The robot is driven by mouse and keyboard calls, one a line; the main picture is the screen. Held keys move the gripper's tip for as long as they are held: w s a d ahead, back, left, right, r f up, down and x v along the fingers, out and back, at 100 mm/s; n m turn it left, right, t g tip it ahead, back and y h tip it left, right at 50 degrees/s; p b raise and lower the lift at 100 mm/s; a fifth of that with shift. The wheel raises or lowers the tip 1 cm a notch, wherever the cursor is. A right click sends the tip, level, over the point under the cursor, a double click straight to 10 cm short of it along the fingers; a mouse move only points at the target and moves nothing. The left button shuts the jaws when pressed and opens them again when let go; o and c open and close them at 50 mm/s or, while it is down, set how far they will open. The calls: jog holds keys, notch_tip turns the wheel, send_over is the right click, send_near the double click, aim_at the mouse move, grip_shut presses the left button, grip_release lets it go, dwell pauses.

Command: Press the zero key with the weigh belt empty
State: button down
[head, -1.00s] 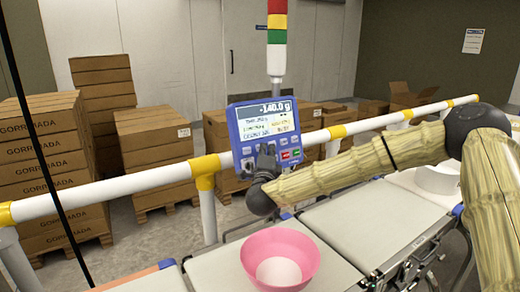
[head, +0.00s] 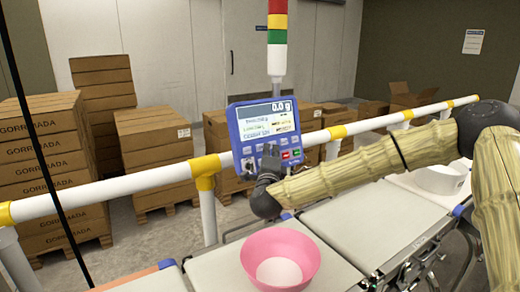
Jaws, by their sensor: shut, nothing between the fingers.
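The blue weigh terminal (head: 263,130) is mounted behind the belt, below the light tower. Its display (head: 281,106) reads 0.0 g. My gripper (head: 269,151) is shut and empty, in front of the terminal's lower key rows. Its fingers hide some keys, and I cannot tell whether they touch one. The zero key cannot be made out. Green and red keys (head: 291,154) show to the right of the fingers. The middle belt section (head: 372,225) is bare. A pink bowl (head: 280,258) stands on the section to its left.
A white and yellow guard rail (head: 120,183) runs along behind the belts, close to the terminal. A white bowl-like container (head: 440,180) stands on the belt at the right. Stacked cartons (head: 40,160) are behind the rail. A light tower (head: 277,40) rises above the terminal.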

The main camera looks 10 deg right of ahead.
jog(key=s, duration=0.1)
jog(key=s+d, duration=0.1)
jog(key=s+r, duration=0.1)
jog(key=s, duration=0.1)
jog(key=shift+d+r, duration=0.1)
jog(key=shift+d, duration=0.25)
dwell(0.4)
